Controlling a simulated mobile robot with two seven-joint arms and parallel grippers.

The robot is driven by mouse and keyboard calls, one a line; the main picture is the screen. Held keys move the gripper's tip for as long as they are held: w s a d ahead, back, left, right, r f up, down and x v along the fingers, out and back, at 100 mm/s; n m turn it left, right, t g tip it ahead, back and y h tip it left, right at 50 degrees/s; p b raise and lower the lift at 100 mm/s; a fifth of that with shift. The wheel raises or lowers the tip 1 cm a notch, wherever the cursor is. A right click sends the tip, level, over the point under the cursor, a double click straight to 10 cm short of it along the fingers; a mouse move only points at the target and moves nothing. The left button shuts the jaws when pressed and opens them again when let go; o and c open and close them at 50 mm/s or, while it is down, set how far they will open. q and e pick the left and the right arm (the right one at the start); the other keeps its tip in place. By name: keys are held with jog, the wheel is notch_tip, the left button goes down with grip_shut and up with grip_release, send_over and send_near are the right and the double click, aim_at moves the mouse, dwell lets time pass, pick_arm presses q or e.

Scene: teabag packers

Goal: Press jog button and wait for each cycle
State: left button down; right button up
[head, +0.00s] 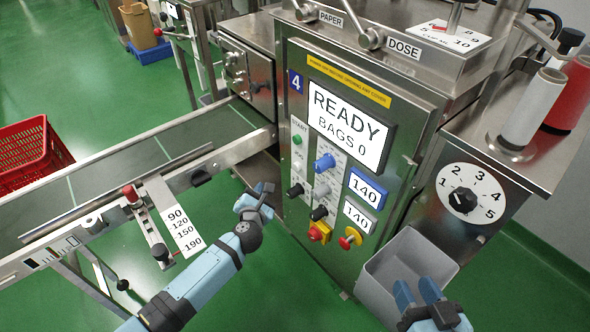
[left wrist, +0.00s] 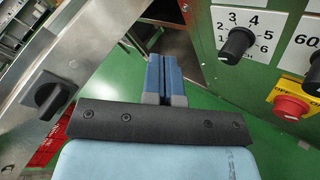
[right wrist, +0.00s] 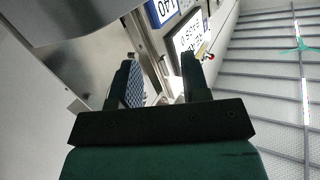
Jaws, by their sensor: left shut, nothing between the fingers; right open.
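The machine's control panel (head: 325,200) faces me, with a screen (head: 348,122) reading READY, BAGS 0. A green button (head: 297,139) sits under the label START. A pale button (head: 298,166) is below it; its label is too small to read surely. My left gripper (head: 264,189) is shut and empty, just left of the panel's lower knobs and apart from them. In the left wrist view its closed fingers (left wrist: 166,78) point past a numbered dial (left wrist: 237,42). My right gripper (head: 418,292) is open and empty in front of the grey bin.
The grey bin (head: 385,275) stands below the large numbered dial (head: 463,201). A red emergency knob (head: 319,231) and another on yellow (head: 350,238) are low on the panel. A conveyor (head: 110,178) runs left. A red crate (head: 30,155) is beyond it.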

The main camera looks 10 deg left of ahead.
aim_at(297, 167)
pick_arm(q)
jog(key=w+d+b, duration=0.2)
jog(key=w+d, duration=0.3)
jog(key=w, duration=0.2)
jog(key=shift+d+b, duration=0.25)
jog(key=shift+b, duration=0.15)
pick_arm(e)
jog(key=shift+w+a+r+t+y, duration=0.1)
jog(key=shift+a+r+t+y, duration=0.25)
jog(key=shift+r, duration=0.5)
jog(key=shift+a+r+t+y, duration=0.3)
jog(key=shift+r+t+y, duration=0.1)
jog(key=shift+r, duration=0.4)
jog(key=shift+w+a+r+t+y, duration=0.1)
jog(key=shift+a+r+t+y, duration=0.25)
jog(key=shift+r, duration=0.5)
pick_arm(q)
jog(key=shift+w+d, duration=0.2)
jog(key=shift+w, duration=0.1)
pick_arm(e)
jog(key=shift+r, duration=0.1)
